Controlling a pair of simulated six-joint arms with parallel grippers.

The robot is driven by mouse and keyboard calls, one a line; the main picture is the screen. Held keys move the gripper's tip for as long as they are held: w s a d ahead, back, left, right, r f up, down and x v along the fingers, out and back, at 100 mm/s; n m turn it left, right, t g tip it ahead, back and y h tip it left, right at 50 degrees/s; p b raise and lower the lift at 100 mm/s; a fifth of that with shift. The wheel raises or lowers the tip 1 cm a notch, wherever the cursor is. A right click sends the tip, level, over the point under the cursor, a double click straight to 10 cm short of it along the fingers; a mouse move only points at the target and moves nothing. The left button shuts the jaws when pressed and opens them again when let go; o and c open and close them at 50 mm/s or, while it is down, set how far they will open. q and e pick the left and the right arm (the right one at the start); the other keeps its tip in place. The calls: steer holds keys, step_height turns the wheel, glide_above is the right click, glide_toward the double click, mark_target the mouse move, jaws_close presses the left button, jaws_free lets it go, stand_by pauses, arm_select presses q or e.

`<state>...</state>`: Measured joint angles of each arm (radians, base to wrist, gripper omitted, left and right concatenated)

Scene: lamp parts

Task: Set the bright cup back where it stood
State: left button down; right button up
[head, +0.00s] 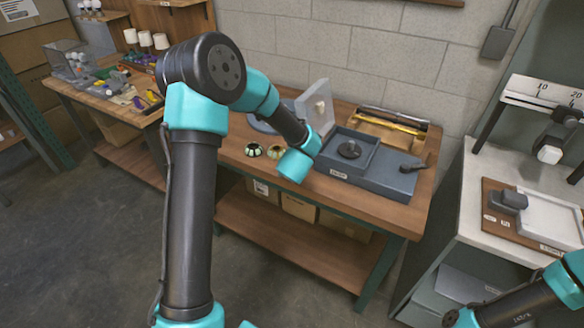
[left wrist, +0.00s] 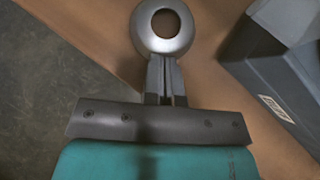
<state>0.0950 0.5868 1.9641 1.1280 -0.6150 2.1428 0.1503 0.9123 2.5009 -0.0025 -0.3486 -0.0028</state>
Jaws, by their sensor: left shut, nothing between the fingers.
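A silver, shiny ring-shaped piece (left wrist: 146,37), likely the bright cup, shows at the top of the left wrist view, over the brown wooden bench top. Its round opening shows brown inside. My left gripper (left wrist: 165,60) is shut and empty, its fingertips overlapping the near rim of the silver piece in the picture; I cannot tell whether they touch it.
A blue-grey tray unit (head: 393,178) stands on the wooden bench (head: 400,215); a grey box (left wrist: 285,75) shows close on the right in the left wrist view. Two small dark-and-pale round pieces (head: 264,151) lie near the bench's front edge. A white side table (head: 470,180) stands at right.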

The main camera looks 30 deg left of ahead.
arm_select(q)
steer(key=s+f+v, duration=0.1)
steer(key=v, duration=1.1)
steer(key=shift+s+d+f, duration=0.15)
steer(key=shift+s+d, duration=0.15)
steer(key=shift+d, duration=0.2)
steer(key=s+d+f+m+g+h, duration=0.1)
steer(key=s+f+m+h, duration=0.1)
steer(key=f+m, duration=0.7)
steer(key=s+d+f+m+g+h, duration=0.1)
steer(key=s+f+m+h, duration=0.1)
steer(key=f+m, duration=0.7)
steer(key=s+d+f+m+g+h, duration=0.2)
steer(key=s+f+m, duration=0.3)
steer(key=m, duration=0.6)
steer(key=s+d+f+m+g+h, duration=0.2)
steer(key=s+m, duration=0.5)
steer(key=m, duration=0.4)
step_height(320, 180, down, 3)
steer(key=shift+s+d+r+g, duration=0.15)
steer(key=shift+d+g, duration=0.25)
steer(key=shift+d, duration=0.5)
